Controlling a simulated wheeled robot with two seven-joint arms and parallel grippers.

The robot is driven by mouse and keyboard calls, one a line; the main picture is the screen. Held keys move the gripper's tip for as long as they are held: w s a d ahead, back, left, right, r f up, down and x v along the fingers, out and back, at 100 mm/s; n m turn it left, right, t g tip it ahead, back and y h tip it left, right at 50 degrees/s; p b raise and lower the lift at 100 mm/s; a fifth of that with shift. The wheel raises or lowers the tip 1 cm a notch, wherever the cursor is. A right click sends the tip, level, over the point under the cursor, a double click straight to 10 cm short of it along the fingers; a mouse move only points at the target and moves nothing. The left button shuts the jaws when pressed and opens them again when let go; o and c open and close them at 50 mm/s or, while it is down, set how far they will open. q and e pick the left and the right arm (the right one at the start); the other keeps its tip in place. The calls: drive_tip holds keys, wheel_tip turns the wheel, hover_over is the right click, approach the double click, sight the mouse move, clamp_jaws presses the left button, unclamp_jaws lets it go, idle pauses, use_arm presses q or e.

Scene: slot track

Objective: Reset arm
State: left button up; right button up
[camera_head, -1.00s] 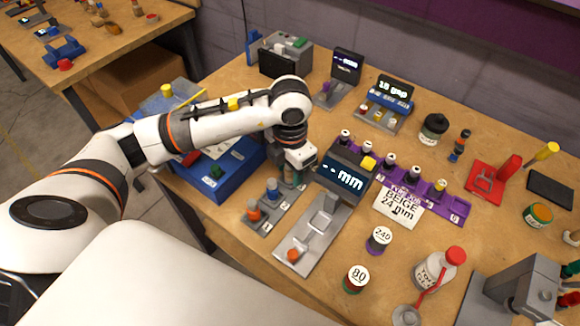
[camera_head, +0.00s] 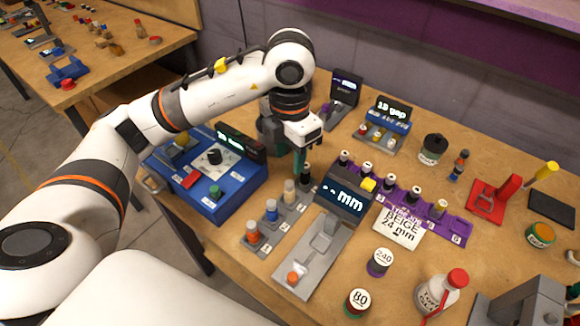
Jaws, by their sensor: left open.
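My left arm comes in from the left and arches over the blue box (camera_head: 222,191). My left gripper (camera_head: 303,155) points down above the table, just behind the grey numbered rack (camera_head: 266,236) and the grey gauge with the "-- mm" display (camera_head: 345,195). It is open and I see nothing held in it. Its fingertips are small and partly merge with the dark peg below, so the exact gap is unclear. My right gripper is not in view.
Colored pegs stand in the grey rack. A purple rack (camera_head: 447,224) with a "BEIGE 24 mm" card (camera_head: 399,226) lies right of the gauge. Small display stands (camera_head: 385,123) are behind. Jars and a white bottle (camera_head: 437,292) stand at the front right.

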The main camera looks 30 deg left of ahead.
use_arm(q)
drive_tip(key=shift+r, duration=0.4)
